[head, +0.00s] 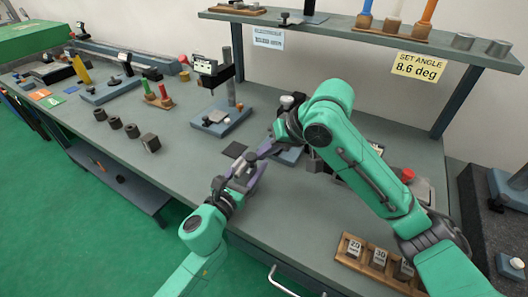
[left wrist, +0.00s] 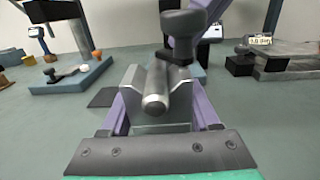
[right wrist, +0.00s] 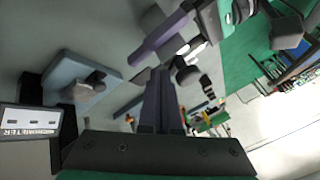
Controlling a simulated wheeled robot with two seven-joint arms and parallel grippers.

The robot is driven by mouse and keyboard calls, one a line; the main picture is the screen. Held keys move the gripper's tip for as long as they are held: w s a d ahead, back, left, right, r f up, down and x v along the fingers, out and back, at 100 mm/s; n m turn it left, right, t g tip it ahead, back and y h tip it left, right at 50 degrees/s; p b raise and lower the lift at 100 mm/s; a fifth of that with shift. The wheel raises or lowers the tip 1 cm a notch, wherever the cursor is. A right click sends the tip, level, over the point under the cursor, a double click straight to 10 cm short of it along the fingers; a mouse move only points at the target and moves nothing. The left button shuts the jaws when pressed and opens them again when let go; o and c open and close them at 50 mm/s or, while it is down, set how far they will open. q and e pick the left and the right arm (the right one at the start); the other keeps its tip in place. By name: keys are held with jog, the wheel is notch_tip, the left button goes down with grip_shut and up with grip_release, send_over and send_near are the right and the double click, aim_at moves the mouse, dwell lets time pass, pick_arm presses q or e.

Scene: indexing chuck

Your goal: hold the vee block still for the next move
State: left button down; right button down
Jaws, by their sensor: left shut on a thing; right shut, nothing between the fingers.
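The grey metal vee block (left wrist: 133,100) sits between the two purple fingers of my left gripper (left wrist: 160,105) in the left wrist view. A grey rod (left wrist: 156,98) lies in its groove, and a dark knob-shaped part (left wrist: 183,24) shows above and behind it. In the head view my left gripper (head: 244,178) is shut on the block, over the bench. My right gripper (head: 264,151) is just beyond it, pointing down toward the block. Its purple fingers are together and empty in the right wrist view (right wrist: 160,75). Whether it touches the block or knob is hidden.
A flat dark square (head: 235,149) lies left of the grippers. A blue-based stand (head: 220,122) is behind it. A wooden tray (head: 349,248) is at the front right. Bare bench (head: 185,175) lies to the left.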

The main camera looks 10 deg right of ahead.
jog(key=shift+w+a+n+g+y, duration=0.15)
jog(key=shift+w+n+g+y, duration=0.2)
jog(key=shift+n, duration=0.45)
jog(key=shift+a+n+g, duration=0.1)
jog(key=shift+n+g, duration=0.25)
jog(key=shift+n, duration=0.05)
jog(key=shift+w+a, duration=0.2)
jog(key=shift+a, duration=0.05)
jog(key=shift+s+d, duration=0.1)
